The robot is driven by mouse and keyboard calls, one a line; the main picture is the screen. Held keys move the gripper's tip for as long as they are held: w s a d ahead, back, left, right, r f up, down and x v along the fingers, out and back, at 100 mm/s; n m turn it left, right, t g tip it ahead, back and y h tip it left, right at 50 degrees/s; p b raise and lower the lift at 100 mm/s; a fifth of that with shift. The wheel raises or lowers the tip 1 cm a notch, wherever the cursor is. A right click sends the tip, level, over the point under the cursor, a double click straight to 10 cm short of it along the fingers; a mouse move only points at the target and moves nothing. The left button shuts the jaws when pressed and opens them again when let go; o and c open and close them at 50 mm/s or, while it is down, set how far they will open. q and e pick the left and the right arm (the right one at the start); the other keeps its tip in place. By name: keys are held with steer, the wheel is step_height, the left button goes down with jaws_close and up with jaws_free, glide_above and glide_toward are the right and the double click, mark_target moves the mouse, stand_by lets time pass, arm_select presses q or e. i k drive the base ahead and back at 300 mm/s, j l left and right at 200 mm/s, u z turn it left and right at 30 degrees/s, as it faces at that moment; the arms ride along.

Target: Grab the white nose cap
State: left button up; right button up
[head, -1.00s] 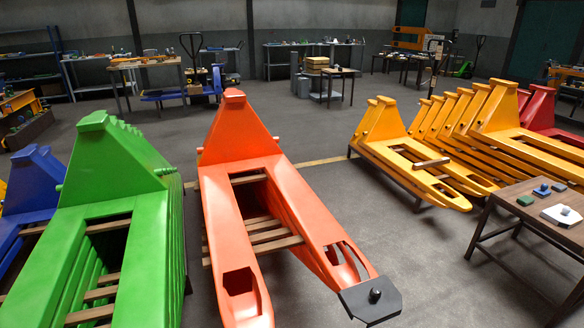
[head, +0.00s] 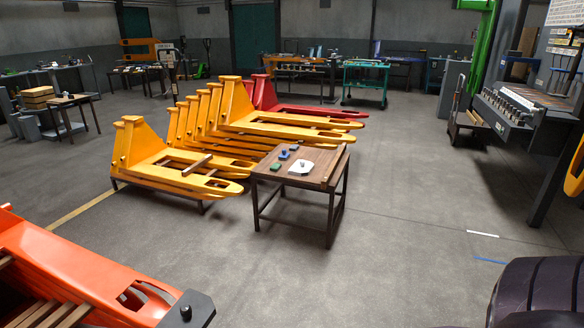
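The white nose cap (head: 301,168) lies on top of a brown wooden table (head: 325,180) near the middle of the head view. It is a flat white plate with a small dark knob on it. Two green pieces (head: 276,167) and a blue piece (head: 284,154) lie beside it, to its left and behind. A dark nose cap (head: 187,311) with a black knob sits at the tip of the orange fork frame (head: 90,270) at lower left. Neither of my grippers is in view.
Yellow fork frames (head: 150,165) stand close to the left of the table, with a red one (head: 290,108) behind. Open floor lies in front and to the right. A dark machine (head: 520,115) stands at right, and a black ribbed round thing (head: 540,295) fills the lower right corner.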

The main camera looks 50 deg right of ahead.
mark_target(301, 167)
steer(key=z, duration=1.6)
steer(key=i+l+z, duration=0.25)
steer(key=i, duration=0.25)
steer(key=i+z, duration=0.2)
steer(key=i, duration=1)
steer(key=i+j+u, duration=0.1)
steer(key=i+u, duration=0.25)
steer(key=i, duration=0.2)
steer(key=i+u, duration=0.35)
steer(key=i, duration=0.2)
steer(key=i+j+z, duration=0.35)
steer(key=i+j, duration=0.35)
steer(key=i+j+z, duration=0.15)
steer(key=j, duration=0.15)
steer(key=i+j+z, duration=0.15)
steer(key=j, duration=0.15)
steer(key=i+j+z, duration=0.15)
steer(key=j, duration=0.15)
steer(key=j+z, duration=0.15)
steer(key=j, duration=0.15)
steer(key=i, duration=0.05)
